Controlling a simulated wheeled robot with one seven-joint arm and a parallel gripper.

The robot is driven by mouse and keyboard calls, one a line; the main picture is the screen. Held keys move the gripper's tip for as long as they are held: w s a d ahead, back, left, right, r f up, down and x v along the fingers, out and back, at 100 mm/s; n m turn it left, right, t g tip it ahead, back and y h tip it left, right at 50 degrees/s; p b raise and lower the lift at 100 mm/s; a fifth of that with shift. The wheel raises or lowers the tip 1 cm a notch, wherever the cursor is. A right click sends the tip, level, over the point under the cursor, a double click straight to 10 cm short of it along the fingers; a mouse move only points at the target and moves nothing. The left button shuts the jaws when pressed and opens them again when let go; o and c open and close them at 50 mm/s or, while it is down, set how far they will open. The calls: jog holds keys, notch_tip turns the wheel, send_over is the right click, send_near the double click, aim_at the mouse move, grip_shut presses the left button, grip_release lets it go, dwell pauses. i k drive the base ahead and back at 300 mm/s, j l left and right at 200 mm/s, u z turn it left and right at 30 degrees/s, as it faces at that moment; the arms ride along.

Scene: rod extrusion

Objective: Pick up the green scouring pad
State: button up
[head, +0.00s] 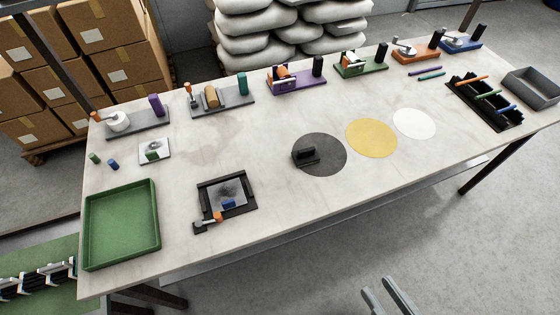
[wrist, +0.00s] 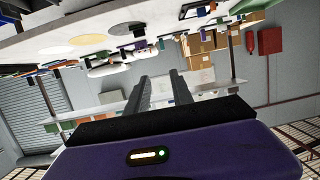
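A small green block (head: 152,155), which looks like the green scouring pad, lies on a white square plate (head: 163,143) at the left of the table. A dark smudge shows on the plate next to it. My gripper (head: 377,285) is at the bottom right of the head view, in front of the table and far from the pad. Its two grey fingers are apart with nothing between them, as the wrist view (wrist: 158,82) also shows. I cannot make out the pad in the wrist view.
A green tray (head: 153,238) and a black-framed plate (head: 240,181) with a blue block (head: 228,204) lie nearer the front edge. Green (head: 94,158) and blue (head: 113,164) cylinders stand left of the white plate. Several fixtures line the back.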

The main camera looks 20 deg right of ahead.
aim_at(308, 156)
jog(key=i+j+u, duration=0.4)
jog(key=i+j, duration=0.3)
